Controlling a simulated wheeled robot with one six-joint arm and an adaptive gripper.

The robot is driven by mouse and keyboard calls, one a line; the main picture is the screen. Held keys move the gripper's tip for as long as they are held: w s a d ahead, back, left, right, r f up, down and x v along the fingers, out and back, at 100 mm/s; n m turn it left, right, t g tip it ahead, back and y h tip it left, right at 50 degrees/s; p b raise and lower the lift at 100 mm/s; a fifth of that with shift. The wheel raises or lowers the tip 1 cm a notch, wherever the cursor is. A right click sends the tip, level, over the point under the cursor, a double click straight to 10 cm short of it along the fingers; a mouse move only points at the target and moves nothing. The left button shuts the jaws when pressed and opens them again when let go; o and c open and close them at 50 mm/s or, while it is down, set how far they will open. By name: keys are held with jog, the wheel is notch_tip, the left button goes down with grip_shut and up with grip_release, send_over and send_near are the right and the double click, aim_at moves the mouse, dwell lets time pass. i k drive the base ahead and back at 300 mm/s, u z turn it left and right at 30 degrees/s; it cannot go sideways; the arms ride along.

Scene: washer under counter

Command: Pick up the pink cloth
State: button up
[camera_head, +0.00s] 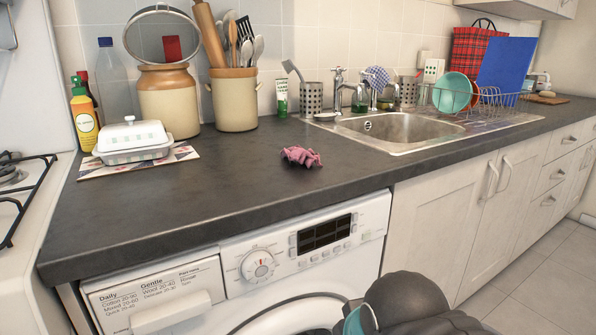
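The pink cloth (301,156) lies crumpled in a small heap on the dark countertop (230,185). It is left of the sink and above the washing machine, with bare counter around it. Dark grey rounded parts of my arm show at the bottom edge of the picture, in front of the washer and below the counter, well apart from the cloth. My gripper's fingers are not in view.
The sink (400,128) and a dish rack (470,103) are to the right. A butter dish (132,140), a jar (168,100) and a utensil crock (234,98) stand at the back left. The washing machine (300,250) is under the counter's front edge.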

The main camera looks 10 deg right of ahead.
aim_at(296, 154)
jog(key=z, duration=2.35)
jog(key=k, duration=0.95)
jog(key=u, duration=1.25)
jog(key=i, duration=0.5)
jog(key=z, duration=0.05)
